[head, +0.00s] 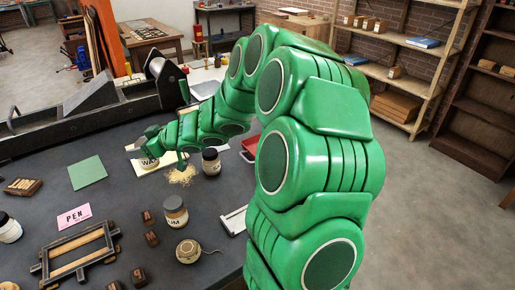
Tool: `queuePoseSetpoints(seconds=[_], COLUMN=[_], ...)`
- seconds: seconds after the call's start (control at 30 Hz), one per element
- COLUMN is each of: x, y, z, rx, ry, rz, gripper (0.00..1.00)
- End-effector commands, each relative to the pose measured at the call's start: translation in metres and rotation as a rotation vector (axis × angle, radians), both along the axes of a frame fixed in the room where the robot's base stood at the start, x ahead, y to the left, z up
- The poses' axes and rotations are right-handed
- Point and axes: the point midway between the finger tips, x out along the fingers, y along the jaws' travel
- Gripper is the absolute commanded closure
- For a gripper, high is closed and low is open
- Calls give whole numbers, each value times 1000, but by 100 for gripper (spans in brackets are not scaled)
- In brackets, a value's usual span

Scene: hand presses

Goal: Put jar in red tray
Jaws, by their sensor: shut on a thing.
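My green arm reaches over the dark table, and its gripper (143,146) is at the far middle of it. The gripper is shut on a pale jar (149,163) whose label seems to begin "WA". The jar's top is hidden by the gripper, and I cannot tell if its base touches the surface below. A red tray (248,147) shows to the right of the gripper, mostly hidden behind my arm.
A twine ball (188,251), a wooden frame (76,254), a pink "PEN" card (74,216) and a green sheet (87,172) lie around. A black press (85,110) stands at the back left.

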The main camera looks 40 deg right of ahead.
Motion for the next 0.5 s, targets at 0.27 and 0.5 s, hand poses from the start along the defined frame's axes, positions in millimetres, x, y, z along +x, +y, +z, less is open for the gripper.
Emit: queuePoseSetpoints(seconds=[0.27,0.5], x=[-9,-22], y=[-60,-107], z=[13,20], rx=[-3,-3], ry=[0,2], rz=[-54,-94], gripper=[86,86])
